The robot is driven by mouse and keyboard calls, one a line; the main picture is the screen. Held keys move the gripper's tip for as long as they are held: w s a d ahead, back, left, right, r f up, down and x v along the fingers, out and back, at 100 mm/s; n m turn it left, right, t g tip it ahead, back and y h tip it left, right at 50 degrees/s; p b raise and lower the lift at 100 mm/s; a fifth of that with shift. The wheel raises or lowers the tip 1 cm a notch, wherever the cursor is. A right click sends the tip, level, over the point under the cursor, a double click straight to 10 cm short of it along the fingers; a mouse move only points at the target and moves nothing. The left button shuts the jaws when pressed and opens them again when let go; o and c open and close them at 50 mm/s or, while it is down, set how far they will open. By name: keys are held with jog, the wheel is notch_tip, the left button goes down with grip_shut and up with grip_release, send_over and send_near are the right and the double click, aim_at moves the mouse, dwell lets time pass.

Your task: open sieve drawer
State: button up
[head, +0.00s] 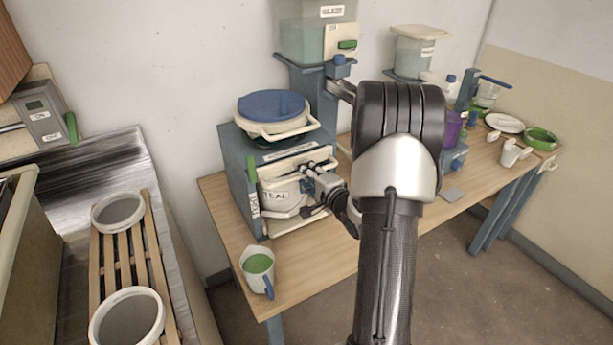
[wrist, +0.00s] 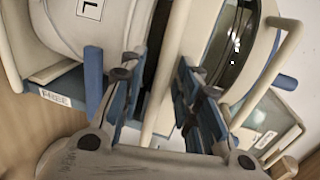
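The blue-grey cabinet (head: 234,165) stands on the wooden table, with a cream-fronted section and a pale bucket labelled TEAL (head: 276,199) in its front opening. I cannot clearly tell the sieve drawer's edges from the bucket and rails. My gripper (head: 307,176) is at the front of this cabinet, close to the cream part. In the wrist view, my gripper (wrist: 157,82) has its two fingers apart, with a cream bar (wrist: 164,75) running between them. The bar looks like a handle; I see a gap beside it and cannot confirm contact. The sieve itself is not clearly visible.
A blue-lidded tub (head: 272,104) sits on the cabinet. A jug of green glaze (head: 257,268) stands near the table's front left edge. Bowls and cups (head: 505,122) stand at the table's right end.

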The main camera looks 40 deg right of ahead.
jog(key=shift+c, duration=0.5)
grip_shut()
